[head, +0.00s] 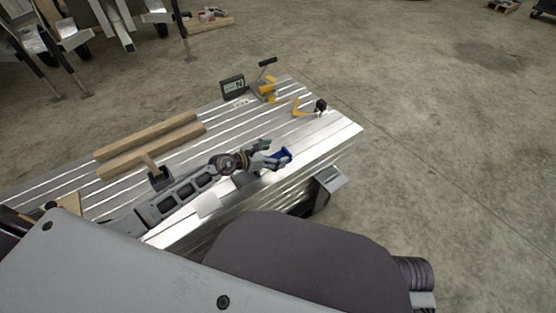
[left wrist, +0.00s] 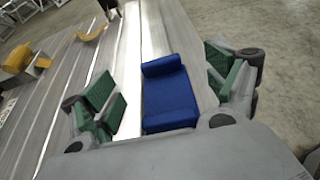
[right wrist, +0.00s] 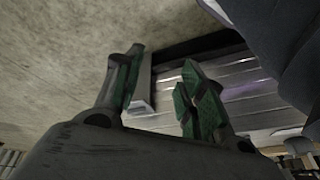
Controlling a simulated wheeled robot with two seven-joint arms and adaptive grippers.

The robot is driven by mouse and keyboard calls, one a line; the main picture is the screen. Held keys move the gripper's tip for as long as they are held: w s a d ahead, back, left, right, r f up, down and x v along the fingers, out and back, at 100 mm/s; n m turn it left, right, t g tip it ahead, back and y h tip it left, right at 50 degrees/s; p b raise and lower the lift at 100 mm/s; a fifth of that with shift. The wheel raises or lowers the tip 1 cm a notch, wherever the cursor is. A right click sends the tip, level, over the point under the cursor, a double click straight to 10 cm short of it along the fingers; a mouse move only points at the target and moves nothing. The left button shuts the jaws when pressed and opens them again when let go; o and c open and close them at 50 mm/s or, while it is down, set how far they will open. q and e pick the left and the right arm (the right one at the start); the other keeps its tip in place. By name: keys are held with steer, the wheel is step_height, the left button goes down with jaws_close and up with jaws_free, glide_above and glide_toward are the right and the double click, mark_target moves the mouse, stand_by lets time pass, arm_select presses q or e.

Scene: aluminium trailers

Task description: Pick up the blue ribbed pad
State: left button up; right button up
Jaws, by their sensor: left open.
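The blue ribbed pad (left wrist: 168,92) lies on the ribbed aluminium trailer bed (head: 330,133), near its edge. In the head view the pad (head: 287,154) shows partly behind my left gripper (head: 278,157). In the left wrist view my left gripper (left wrist: 168,90) is open, with one green-padded finger on each side of the pad and a gap to both. I cannot tell whether the gripper has come down to the pad's height. My right gripper (right wrist: 160,85) is open and empty in the right wrist view, with the trailer's edge beyond it.
Two wooden beams (head: 150,145) lie left on the bed. A dark display box (head: 232,87), a yellow clamp-like tool (head: 266,88) and a yellow angled piece (head: 300,108) stand at the far end.

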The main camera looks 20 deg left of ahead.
mark_target(285, 151)
steer(key=shift+w+r, duration=0.1)
steer(key=shift+r, duration=0.1)
arm_select(q)
steer(key=shift+w+d+f+b, duration=0.2)
steer(key=shift+w+d+b, duration=0.05)
steer(key=shift+w+b, duration=0.05)
steer(key=shift+b+x, duration=0.55)
steer(key=shift+x, duration=0.55)
steer(key=shift+b+x, duration=0.3)
steer(key=shift+x, duration=0.75)
arm_select(e)
steer(key=shift+t+y, duration=0.4)
steer(key=x, duration=0.2)
steer(key=s+x, duration=0.1)
steer(key=x, duration=0.2)
steer(key=shift+a+f, duration=0.1)
steer(key=shift+f, duration=0.1)
arm_select(q)
steer(key=c, duration=1.2)
steer(key=shift+o, duration=0.2)
steer(key=shift+r, duration=0.15)
arm_select(e)
steer(key=shift+s, duration=0.1)
